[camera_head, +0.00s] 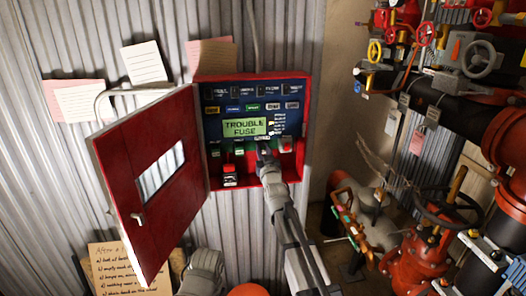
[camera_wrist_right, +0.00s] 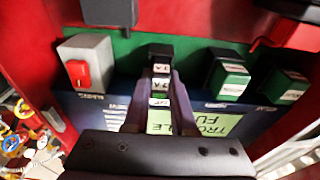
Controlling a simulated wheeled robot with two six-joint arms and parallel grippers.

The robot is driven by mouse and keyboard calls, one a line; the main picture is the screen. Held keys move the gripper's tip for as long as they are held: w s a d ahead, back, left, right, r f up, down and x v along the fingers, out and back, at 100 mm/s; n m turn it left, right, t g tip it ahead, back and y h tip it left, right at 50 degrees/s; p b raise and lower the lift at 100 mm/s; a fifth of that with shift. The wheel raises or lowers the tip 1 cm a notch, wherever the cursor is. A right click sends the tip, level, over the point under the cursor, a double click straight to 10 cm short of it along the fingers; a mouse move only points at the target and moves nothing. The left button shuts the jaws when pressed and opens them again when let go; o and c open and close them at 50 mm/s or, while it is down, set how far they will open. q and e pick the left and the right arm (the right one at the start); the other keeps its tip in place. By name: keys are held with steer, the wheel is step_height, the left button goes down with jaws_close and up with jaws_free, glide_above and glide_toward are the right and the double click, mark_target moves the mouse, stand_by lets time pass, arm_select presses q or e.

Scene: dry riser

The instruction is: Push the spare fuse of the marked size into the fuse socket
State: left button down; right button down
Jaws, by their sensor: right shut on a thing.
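The open red fuse cabinet (camera_head: 243,77) holds a dark blue panel with a lit display reading "TROUBLE FUSE" (camera_head: 245,127). My right gripper (camera_head: 264,150) reaches in from below, just under the display. In the right wrist view the gripper (camera_wrist_right: 160,88) is shut on a small part with a pale label, taken as the spare fuse (camera_wrist_right: 159,102); the fingers hide most of it. A black block with a pale label (camera_wrist_right: 160,54), possibly the fuse socket, is straight ahead of the fingertips. I cannot tell whether they touch.
Green labelled blocks (camera_wrist_right: 231,80) stand beside the fingers. A red switch on a grey box (camera_wrist_right: 79,72) is on their other side. The red door (camera_head: 142,165) hangs open at left. Red pipes and valves (camera_head: 425,255) fill the right.

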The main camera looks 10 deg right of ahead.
steer(key=shift+s, duration=0.25)
steer(key=shift+s, duration=1.15)
steer(key=shift+w, duration=1.2)
stand_by(4.0)
steer(key=shift+s, duration=0.85)
steer(key=shift+s, duration=0.35)
